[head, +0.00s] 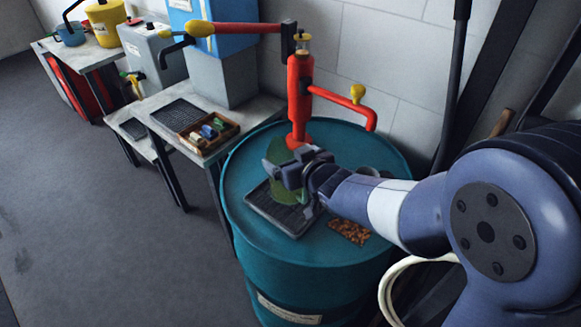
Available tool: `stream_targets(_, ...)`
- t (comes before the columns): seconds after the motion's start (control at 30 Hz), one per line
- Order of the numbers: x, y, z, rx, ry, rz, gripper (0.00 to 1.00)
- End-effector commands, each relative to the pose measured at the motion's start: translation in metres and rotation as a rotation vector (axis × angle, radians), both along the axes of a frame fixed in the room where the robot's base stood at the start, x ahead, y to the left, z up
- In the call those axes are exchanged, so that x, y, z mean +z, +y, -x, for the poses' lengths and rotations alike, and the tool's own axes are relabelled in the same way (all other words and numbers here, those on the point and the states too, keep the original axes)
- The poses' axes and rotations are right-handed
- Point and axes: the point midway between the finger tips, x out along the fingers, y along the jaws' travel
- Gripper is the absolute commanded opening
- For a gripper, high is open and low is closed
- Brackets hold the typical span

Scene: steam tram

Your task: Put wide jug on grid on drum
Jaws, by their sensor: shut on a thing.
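A green jug (286,193), which I take to be the wide jug, is at the drum's black grid (268,209). My gripper (284,174) is shut on the jug and hides much of it. The jug's lower part shows over the back of the grid; I cannot tell whether its base touches the grid or is just above it. The grid lies flat on top of the teal drum (236,190), in front of the red hand pump. My arm reaches in from the right.
The red pump (300,100) stands at the drum's back, its spout (345,103) reaching right. Brown pellets (349,231) lie right of the grid. A wooden tray (208,137) with small blocks and another black grid (179,114) are on the bench to the left.

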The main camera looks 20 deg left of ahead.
Motion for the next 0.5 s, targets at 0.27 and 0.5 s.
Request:
stream_targets(0.27, -0.02, 0.0, 0.0, 0.0, 0.0, 0.0, 0.54)
stream_targets(0.5, -0.023, 0.0, 0.0, 0.0, 0.0, 0.0, 0.54)
